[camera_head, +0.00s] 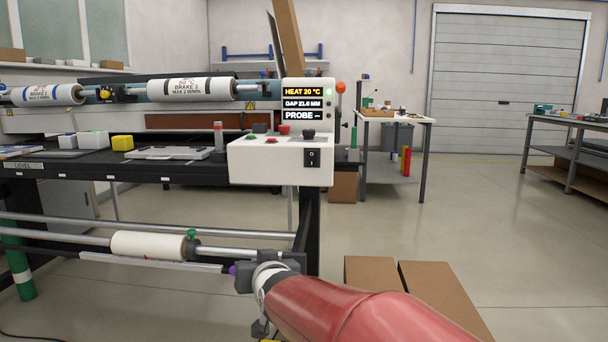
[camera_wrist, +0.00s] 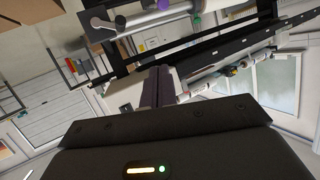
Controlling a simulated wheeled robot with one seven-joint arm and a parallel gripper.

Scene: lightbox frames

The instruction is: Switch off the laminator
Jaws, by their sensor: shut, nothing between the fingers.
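The laminator (camera_head: 160,172) is a long black-framed machine with rollers at the left of the head view. Its white control box (camera_head: 262,166) at the right end carries a black rocker switch (camera_head: 312,158) marked I and O on the front. Which side is pressed is too small to tell. A display (camera_head: 302,103) above reads HEAT 20 °C, GAP 21.0 MM and PROBE. My gripper (camera_head: 268,272) is below the control box, apart from the switch, near the lower rail. In the wrist view its fingers (camera_wrist: 163,82) are together and empty.
A white roll (camera_head: 148,245) sits on the lower rail left of my gripper. Cardboard boxes (camera_head: 440,290) stand on the floor at the right front. A workbench (camera_head: 395,118) and a roller door (camera_head: 500,80) are behind. The floor right of the laminator is mostly clear.

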